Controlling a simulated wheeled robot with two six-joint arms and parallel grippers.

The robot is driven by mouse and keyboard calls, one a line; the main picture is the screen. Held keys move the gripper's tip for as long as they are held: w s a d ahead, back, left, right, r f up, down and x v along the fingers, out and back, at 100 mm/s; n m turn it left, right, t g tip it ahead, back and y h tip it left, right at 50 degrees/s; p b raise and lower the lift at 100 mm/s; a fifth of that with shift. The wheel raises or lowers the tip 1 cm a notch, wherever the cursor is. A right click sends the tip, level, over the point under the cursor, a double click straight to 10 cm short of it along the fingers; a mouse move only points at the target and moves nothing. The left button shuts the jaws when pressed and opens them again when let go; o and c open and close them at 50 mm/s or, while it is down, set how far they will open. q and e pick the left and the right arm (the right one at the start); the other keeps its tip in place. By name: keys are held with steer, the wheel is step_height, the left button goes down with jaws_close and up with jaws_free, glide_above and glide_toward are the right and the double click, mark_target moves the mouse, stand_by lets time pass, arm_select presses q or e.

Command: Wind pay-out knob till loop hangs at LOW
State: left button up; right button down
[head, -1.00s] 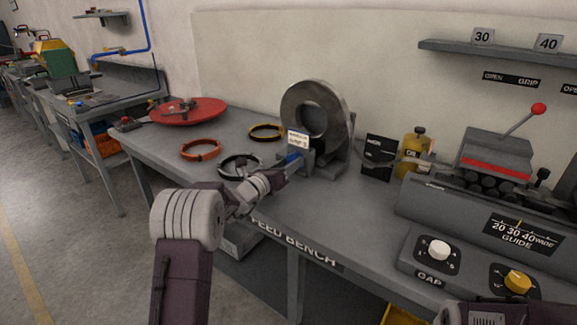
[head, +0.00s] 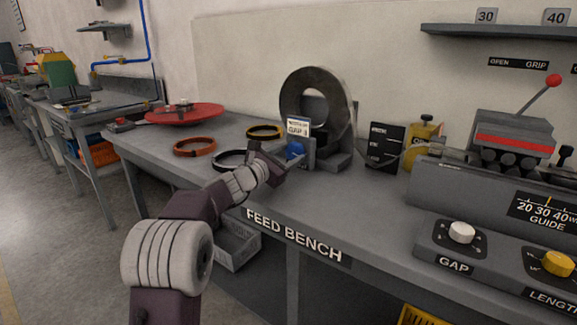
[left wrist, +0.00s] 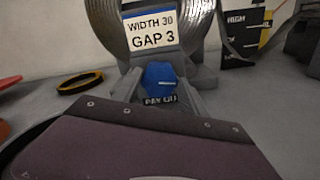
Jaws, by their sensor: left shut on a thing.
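The blue pay-out knob (left wrist: 160,78) sits on the grey stand under a label reading WIDTH 30, GAP 3. It also shows in the head view (head: 295,149). My left gripper (left wrist: 158,88) is shut on this knob, a finger on each side. The steel coil (head: 318,100) stands upright behind it. A thin strip runs from the coil toward the feeder, sagging in front of the black level board (head: 384,145); the board also shows in the left wrist view (left wrist: 245,42), with HIGH at its top. The loop's exact level is too small to tell. My right gripper is out of view.
An orange ring (head: 194,147), a yellow-and-black ring (head: 265,132) and a black ring (head: 230,160) lie on the feed bench (head: 180,170). The feeder with its white GAP knob (head: 461,232) and yellow LENGTH knob (head: 558,263) stands at the right.

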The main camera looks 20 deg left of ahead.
arm_select(q)
steer(key=shift+m+b, duration=0.75)
steer(key=shift+m, duration=0.15)
steer(key=o, duration=1.4)
steer(key=shift+s, duration=0.15)
steer(key=v, duration=0.8)
steer(key=shift+s+a, duration=0.15)
steer(key=shift+s, duration=0.25)
